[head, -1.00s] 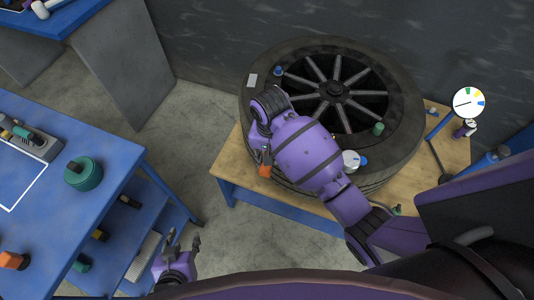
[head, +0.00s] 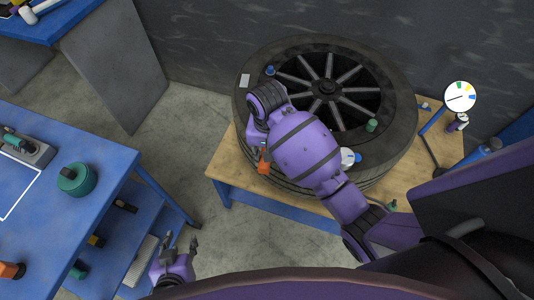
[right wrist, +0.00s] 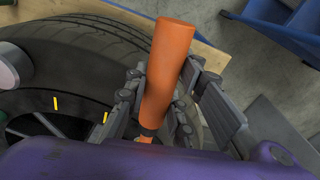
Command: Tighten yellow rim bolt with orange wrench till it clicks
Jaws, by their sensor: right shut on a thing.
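The orange wrench handle (right wrist: 168,62) is clamped between the fingers of my right gripper (right wrist: 165,88) in the right wrist view. In the head view the orange wrench (head: 264,162) shows as a short piece by the near left side of the wheel (head: 400,150). My right wrist and forearm cover that part of the rim. The wrench head is hidden, and I cannot tell whether it sits on a bolt. The yellow rim bolt is not clearly visible; two yellow marks (right wrist: 56,103) show on the dark wheel. My left gripper (head: 182,242) is open and empty over the floor.
The wheel lies on a wooden-topped bench (head: 222,160). A blue cap (head: 270,70), a green cap (head: 371,126) and a white-and-blue piece (head: 349,157) sit on it. A round dial (head: 460,96) stands at the right. A blue table (head: 110,160) is at the left.

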